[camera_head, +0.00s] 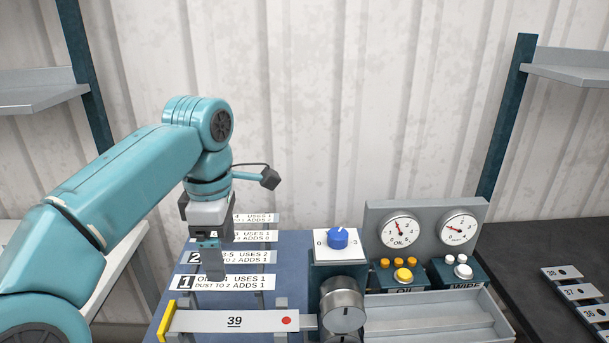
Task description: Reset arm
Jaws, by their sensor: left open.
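My left arm, teal, comes in from the left and bends down at its wrist. My left gripper (213,262) points down over the label strips on the blue panel, with no object visible in it. Its open fingers overlap each other from this angle. It hides part of the label strips (228,282). A small dark camera block sits on a stalk at my wrist. My right gripper is not in view.
A plate marked 39 (190,321) lies in front, beside a metal knob (342,305). A blue dial (338,238), OIL gauge (399,231), second gauge (459,228) and buttons stand right of it. An empty grey tray (430,327) lies below. Numbered plates (577,292) lie far right.

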